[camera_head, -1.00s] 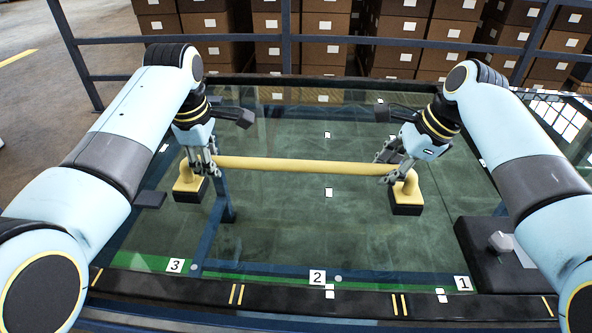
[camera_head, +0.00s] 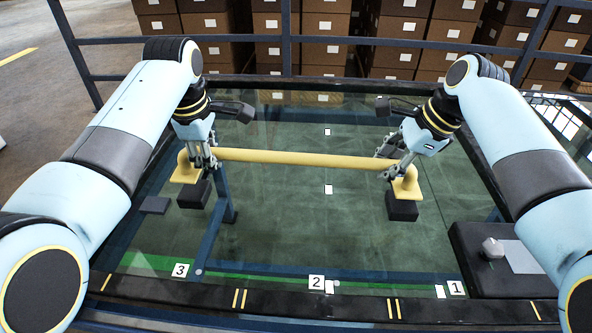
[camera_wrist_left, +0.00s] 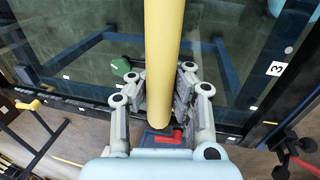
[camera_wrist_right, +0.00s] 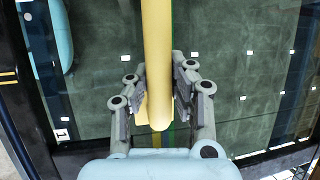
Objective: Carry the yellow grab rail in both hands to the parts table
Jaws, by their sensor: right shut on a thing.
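The yellow grab rail (camera_head: 300,158) lies level across the head view, with a foot bent down at each end. Its feet are just above two black blocks (camera_head: 194,194) (camera_head: 401,208), and the rail looks lifted off them. My left gripper (camera_head: 203,165) is shut on the rail near its left end; in the left wrist view the fingers (camera_wrist_left: 162,100) flank the yellow bar (camera_wrist_left: 163,50). My right gripper (camera_head: 393,165) is shut on the rail near its right end, with the bar (camera_wrist_right: 157,50) between its fingers (camera_wrist_right: 158,90) in the right wrist view.
A glass panel (camera_head: 300,225) in a dark frame lies below the rail. Number labels 3 (camera_head: 180,269), 2 (camera_head: 316,282) and 1 (camera_head: 457,288) line its near edge. A dark box (camera_head: 480,272) stands at right. Blue railing (camera_head: 350,41) and stacked cartons (camera_head: 400,55) are behind.

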